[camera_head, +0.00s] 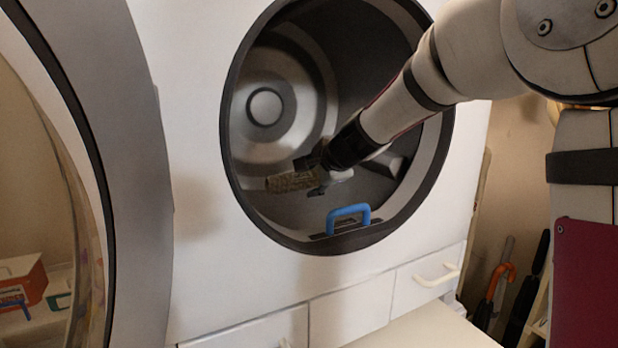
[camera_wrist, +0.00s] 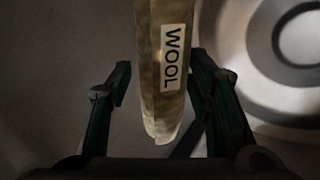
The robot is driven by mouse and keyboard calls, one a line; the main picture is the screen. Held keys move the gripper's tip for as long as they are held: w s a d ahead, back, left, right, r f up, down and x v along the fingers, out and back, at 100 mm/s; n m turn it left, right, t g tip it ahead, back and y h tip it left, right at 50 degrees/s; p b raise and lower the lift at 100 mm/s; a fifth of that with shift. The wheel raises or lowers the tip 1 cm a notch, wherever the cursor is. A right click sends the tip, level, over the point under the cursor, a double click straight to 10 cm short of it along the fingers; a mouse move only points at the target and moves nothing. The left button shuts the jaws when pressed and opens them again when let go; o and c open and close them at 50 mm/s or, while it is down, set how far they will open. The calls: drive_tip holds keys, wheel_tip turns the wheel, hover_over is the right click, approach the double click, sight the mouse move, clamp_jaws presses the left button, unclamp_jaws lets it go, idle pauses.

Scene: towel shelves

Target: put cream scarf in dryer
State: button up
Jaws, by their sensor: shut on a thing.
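The dryer (camera_head: 200,250) is white and its round door (camera_head: 135,120) stands open at the left. My arm reaches in through the opening, and my gripper (camera_head: 318,176) is inside the drum (camera_head: 270,75). It is shut on the cream scarf (camera_head: 290,181), a rolled, tan-looking bundle that sticks out to the left of the fingers. In the wrist view the scarf (camera_wrist: 160,60) hangs between the two fingers and bears a label reading WOOL (camera_wrist: 173,58). The scarf's upper end is cut off by the frame there. The scarf appears clear of the drum wall.
A blue handle (camera_head: 348,218) stands at the lower rim of the opening. Drawers (camera_head: 350,310) with white handles lie below. Umbrellas (camera_head: 497,285) stand at the right. A red box (camera_head: 22,283) shows through the door glass at the left.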

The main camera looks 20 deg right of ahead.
drive_tip(key=b, duration=0.5)
hover_over(309, 223)
drive_tip(key=shift+w+f, duration=0.2)
drive_tip(key=shift+f, duration=2.4)
drive_tip(key=o, duration=1.4)
drive_tip(key=shift+o, duration=0.2)
drive_tip(key=shift+s, duration=0.1)
